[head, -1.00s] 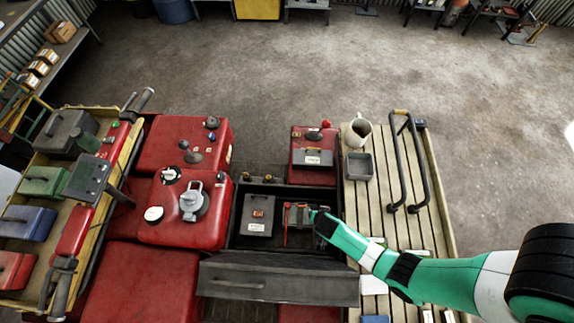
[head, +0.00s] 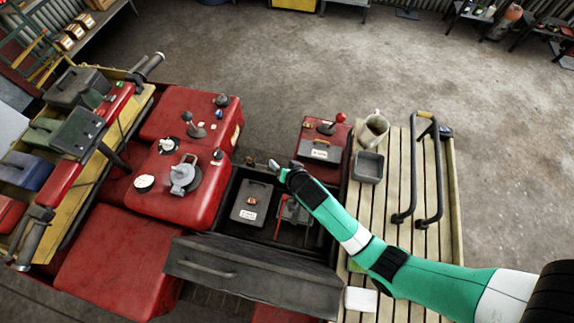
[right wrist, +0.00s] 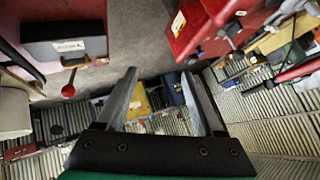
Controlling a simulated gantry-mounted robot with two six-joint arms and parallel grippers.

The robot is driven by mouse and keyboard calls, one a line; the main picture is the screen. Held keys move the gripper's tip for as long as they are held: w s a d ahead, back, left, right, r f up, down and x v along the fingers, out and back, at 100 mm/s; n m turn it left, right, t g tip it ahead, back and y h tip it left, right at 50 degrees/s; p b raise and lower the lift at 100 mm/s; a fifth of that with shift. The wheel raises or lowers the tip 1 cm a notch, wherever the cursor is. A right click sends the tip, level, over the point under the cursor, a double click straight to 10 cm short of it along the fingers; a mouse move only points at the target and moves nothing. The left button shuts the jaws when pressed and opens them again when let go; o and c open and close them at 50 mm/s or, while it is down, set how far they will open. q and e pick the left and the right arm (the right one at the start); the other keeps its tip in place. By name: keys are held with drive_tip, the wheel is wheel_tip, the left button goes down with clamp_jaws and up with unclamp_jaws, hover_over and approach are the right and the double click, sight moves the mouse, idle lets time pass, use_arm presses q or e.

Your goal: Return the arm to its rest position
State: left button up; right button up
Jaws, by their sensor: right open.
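My right arm, green with black and white bands, reaches in from the lower right in the head view. Its gripper (head: 282,168) is over the far edge of the open dark compartment (head: 232,192), left of the red box with a grey panel (head: 321,150). In the right wrist view the two fingers of the gripper (right wrist: 160,92) stand wide apart with nothing between them. My left gripper is in no view.
The compartment holds a grey case (head: 251,203) and a red-handled item (head: 281,215).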

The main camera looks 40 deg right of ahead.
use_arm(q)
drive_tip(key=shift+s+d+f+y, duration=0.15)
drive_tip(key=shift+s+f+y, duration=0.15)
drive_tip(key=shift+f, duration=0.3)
use_arm(e)
drive_tip(key=shift+w+r+t, duration=0.4)
drive_tip(key=shift+w+r, duration=0.25)
drive_tip(key=shift+r, duration=0.05)
